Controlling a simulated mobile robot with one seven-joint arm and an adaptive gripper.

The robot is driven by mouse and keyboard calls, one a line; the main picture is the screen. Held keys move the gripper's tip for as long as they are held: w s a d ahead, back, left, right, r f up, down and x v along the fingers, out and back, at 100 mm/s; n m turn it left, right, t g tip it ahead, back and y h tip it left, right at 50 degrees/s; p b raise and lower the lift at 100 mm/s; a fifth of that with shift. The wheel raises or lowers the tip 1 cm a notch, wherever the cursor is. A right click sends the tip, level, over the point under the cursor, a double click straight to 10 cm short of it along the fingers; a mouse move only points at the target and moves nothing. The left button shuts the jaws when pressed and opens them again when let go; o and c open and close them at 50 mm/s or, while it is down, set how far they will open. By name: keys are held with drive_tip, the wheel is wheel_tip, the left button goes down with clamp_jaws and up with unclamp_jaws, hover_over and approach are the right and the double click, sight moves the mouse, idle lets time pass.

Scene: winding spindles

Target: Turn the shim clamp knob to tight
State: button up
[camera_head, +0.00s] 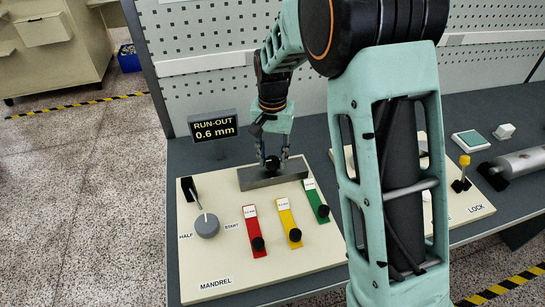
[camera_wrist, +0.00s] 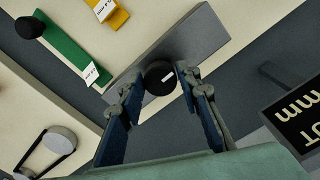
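The shim clamp knob (camera_head: 272,163) is a black round knob on a long grey block (camera_head: 257,180) at the back of the cream mandrel panel. In the wrist view the knob (camera_wrist: 159,78) carries a short white mark near its right edge. My gripper (camera_head: 272,159) points down over the block. In the wrist view the fingers of my gripper (camera_wrist: 158,80) stand on either side of the knob, very close to it, with narrow gaps that suggest it is not squeezed. The grey block (camera_wrist: 205,35) runs diagonally behind the knob.
Red (camera_head: 254,232), yellow (camera_head: 289,222) and green (camera_head: 316,201) strips with black knobs lie in front of the block. A grey dial with a lever (camera_head: 206,224) is at left. A sign (camera_head: 213,126) reads "RUN-OUT 0.6 mm". A pegboard (camera_head: 215,95) stands behind.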

sight(273, 160)
drive_tip(key=shift+o, duration=1.3)
drive_tip(key=shift+r, duration=0.1)
wheel_tip(273, 160, up, 12)
